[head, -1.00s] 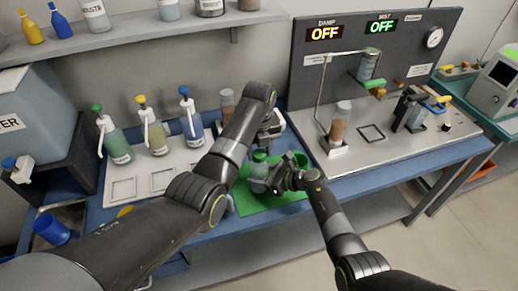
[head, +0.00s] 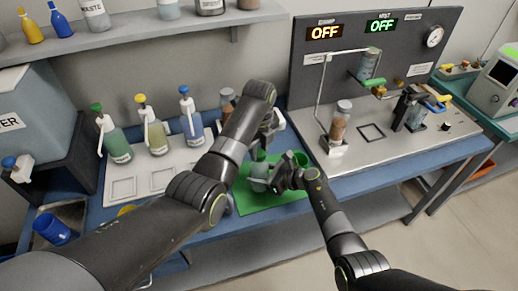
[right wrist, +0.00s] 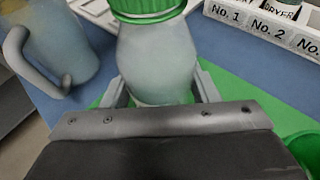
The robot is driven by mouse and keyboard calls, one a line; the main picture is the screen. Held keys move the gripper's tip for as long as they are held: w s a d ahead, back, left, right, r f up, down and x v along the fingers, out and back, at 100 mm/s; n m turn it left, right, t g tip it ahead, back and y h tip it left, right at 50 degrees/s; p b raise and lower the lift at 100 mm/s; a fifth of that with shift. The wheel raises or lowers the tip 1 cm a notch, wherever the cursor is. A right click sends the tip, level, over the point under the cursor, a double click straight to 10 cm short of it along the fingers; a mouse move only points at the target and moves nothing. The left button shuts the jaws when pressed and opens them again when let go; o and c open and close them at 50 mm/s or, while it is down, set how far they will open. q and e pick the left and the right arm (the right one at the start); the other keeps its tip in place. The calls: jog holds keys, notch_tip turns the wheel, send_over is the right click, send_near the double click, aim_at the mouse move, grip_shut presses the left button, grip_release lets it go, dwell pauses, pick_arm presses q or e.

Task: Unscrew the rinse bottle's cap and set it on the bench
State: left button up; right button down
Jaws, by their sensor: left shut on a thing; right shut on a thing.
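The bottle with a ridged green cap (right wrist: 148,10) stands between my right gripper's fingers in the right wrist view, its pale, cloudy body (right wrist: 158,58) upright. The cap is on it; its top is cut off. In the head view the bottle (head: 257,172) is partly hidden by my right gripper (head: 279,178), which is shut on its body over the green mat (head: 262,199). My left gripper (head: 269,128) is higher in the picture, behind my left forearm. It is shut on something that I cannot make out. The right wrist view does not show it.
A green cup (right wrist: 304,147) stands beside the bottle. A white rack labelled No. 1 and No. 2 (right wrist: 262,27) is behind it, and a handled translucent vessel (right wrist: 62,48) is at left. A white tray (head: 150,180) holds several squeeze bottles. The steel station (head: 372,160) is at right.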

pick_arm(q)
jog(key=n, duration=0.7)
jog(key=shift+n, duration=0.4)
jog(key=n, duration=0.6)
jog(key=shift+r, duration=0.1)
jog(key=n, duration=1.4)
jog(key=shift+w, duration=0.1)
jog(key=n, duration=0.4)
jog(key=shift+n, duration=0.4)
jog(key=n, duration=1)
jog(key=shift+n, duration=0.3)
jog(key=n, duration=0.5)
jog(key=shift+n, duration=0.4)
jog(key=shift+r, duration=0.25)
